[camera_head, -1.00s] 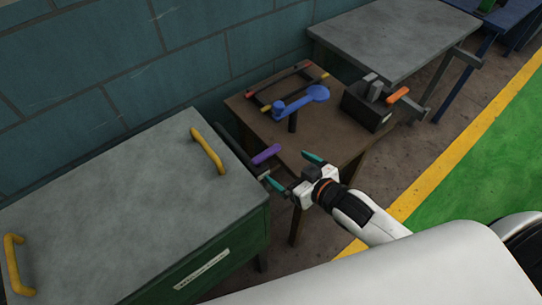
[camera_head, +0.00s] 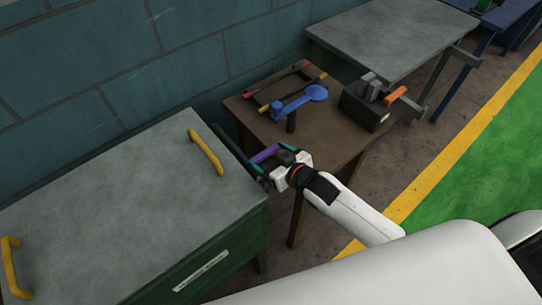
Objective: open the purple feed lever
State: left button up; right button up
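The purple feed lever (camera_head: 264,154) is a short bar at the near left edge of the brown table, next to the green cabinet. My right gripper (camera_head: 271,159) reaches it from the lower right. Its teal fingers are apart, one near each end of the purple bar, and the gripper looks open around it. I cannot tell whether the fingers touch the lever. My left gripper is not in view.
The brown table (camera_head: 335,140) also carries a blue crank (camera_head: 299,101), a rack with red and yellow ends, and a dark box with an orange handle (camera_head: 396,95). The grey-topped green cabinet (camera_head: 110,210) with yellow handles stands close on the left.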

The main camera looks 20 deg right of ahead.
jog(key=c, duration=0.6)
jog(key=shift+s+a+r+m+h+p, duration=0.1)
jog(key=shift+a+r+m+h+p, duration=0.05)
jog(key=shift+m+h+p, duration=0.2)
jog(key=shift+s+m+h, duration=0.1)
jog(key=shift+m+h, duration=0.35)
jog(key=shift+t, duration=0.3)
jog(key=o, duration=1.2)
jog(key=shift+o, duration=0.2)
jog(key=shift+f, duration=0.2)
